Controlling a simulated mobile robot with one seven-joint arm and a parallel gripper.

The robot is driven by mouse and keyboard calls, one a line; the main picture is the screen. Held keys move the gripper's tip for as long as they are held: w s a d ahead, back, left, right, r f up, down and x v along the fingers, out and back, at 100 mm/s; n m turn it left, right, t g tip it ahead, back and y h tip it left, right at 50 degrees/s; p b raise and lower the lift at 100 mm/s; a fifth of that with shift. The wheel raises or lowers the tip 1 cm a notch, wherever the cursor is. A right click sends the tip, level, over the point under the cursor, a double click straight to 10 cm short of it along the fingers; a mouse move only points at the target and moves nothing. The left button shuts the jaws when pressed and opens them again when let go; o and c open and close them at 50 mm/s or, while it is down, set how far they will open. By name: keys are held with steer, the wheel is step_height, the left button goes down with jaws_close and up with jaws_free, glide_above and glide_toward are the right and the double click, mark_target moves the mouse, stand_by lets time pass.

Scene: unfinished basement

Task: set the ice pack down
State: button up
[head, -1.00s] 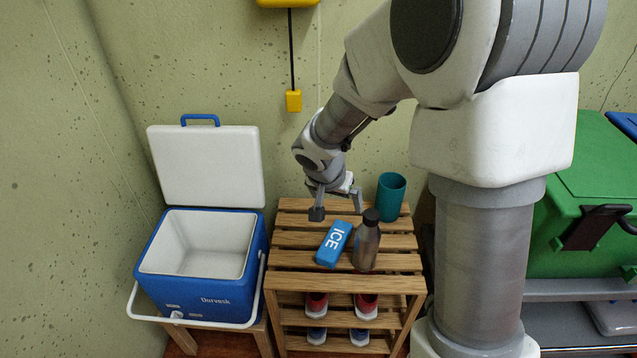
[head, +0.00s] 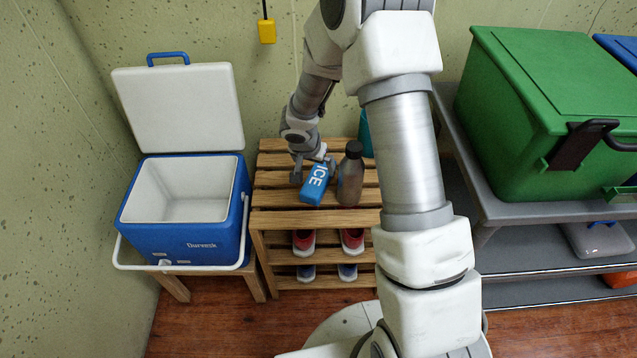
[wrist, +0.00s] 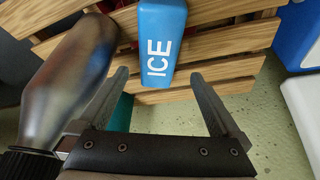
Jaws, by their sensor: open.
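The blue ice pack (head: 313,187), marked "ICE" in white, lies flat on the slatted top of the wooden rack (head: 290,216). My gripper (head: 313,172) is open and empty at the far end of the pack. In the wrist view, the ice pack (wrist: 160,30) reaches in from the top, its near end between the fingertips of my gripper (wrist: 160,76). A gap shows on each side between the pack and the fingers. I cannot tell how far the fingertips are above the slats.
A grey bottle (head: 350,178) with a dark cap stands close to the pack's right. A teal cup (head: 364,132) is partly hidden behind my arm. An open, empty blue cooler (head: 180,236) stands to the left. Shoes (head: 303,240) sit on the lower shelves. A green bin (head: 545,110) is at right.

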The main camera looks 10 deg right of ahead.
mark_target(318, 175)
steer(key=shift+s+b+x, duration=0.2)
steer(key=shift+b+x, duration=0.25)
steer(key=shift+x, duration=1.1)
steer(key=shift+s+b+x, duration=0.15)
steer(key=shift+b+x, duration=0.25)
steer(key=shift+x, duration=1.15)
steer(key=shift+a+f, duration=0.1)
steer(key=shift+c, duration=0.2)
jaws_close()
